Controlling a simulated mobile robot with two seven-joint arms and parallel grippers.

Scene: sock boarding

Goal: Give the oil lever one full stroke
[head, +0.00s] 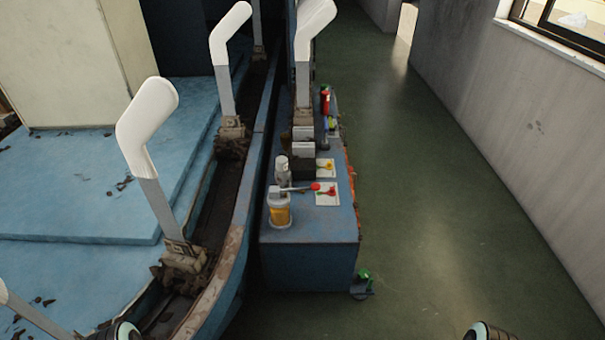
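The oil lever (300,188) is a thin grey rod with a red knob (315,187) at its right end. It lies about level on the grey cap of the oil pot, above the blue cabinet. The oil pot (280,212) has a clear body with amber oil and stands near the cabinet's front left corner. Only small rounded dark-and-white parts of my arms show at the bottom edge, left and right. No gripper fingers are in view, and nothing of mine is near the lever.
The blue cabinet (310,262) also bears a white plate with a red knob (331,191), a plate with a yellow knob (326,166), a grey-capped bottle (282,170) and dark boxes. White sock forms (148,125) stand on the left track. The green floor (440,220) right is clear.

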